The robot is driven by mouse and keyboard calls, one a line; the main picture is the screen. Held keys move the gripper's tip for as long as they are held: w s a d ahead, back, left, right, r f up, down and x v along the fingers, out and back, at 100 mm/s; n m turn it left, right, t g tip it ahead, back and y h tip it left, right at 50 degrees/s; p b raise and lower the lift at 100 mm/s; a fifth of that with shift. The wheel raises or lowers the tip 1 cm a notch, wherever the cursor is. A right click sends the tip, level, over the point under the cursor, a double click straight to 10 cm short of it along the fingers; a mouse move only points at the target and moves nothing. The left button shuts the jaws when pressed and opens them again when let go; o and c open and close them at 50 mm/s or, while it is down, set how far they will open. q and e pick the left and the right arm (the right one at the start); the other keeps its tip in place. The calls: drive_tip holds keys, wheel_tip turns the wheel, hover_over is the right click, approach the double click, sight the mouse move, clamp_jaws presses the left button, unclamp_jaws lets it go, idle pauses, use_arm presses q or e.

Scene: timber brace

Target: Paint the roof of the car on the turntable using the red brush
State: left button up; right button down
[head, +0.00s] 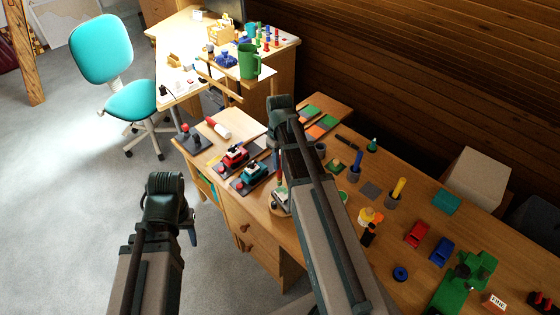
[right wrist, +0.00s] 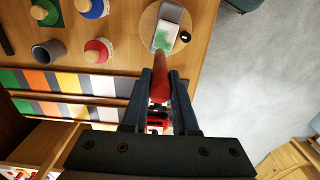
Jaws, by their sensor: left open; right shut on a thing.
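The car (right wrist: 168,30) is whitish-grey with a green patch on top, and sits on the round wooden turntable (right wrist: 147,28). In the head view the car (head: 281,196) is partly hidden by my right arm. My right gripper (right wrist: 167,77) is shut on the red brush (right wrist: 176,88). My left gripper (head: 190,232) is open and empty over the floor, left of the bench.
In the wrist view a red pot (right wrist: 97,50), a blue pot (right wrist: 93,9) and a grey cup (right wrist: 48,53) stand nearby.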

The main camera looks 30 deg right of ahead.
use_arm(q)
drive_tip(key=shift+r+p, duration=1.75)
drive_tip(key=shift+r, duration=0.45)
use_arm(e)
drive_tip(key=shift+r, duration=2.15)
wheel_tip(320, 180, up, 3)
drive_tip(key=p, duration=0.3)
drive_tip(key=shift+r, duration=0.1)
use_arm(q)
wheel_tip(320, 180, up, 3)
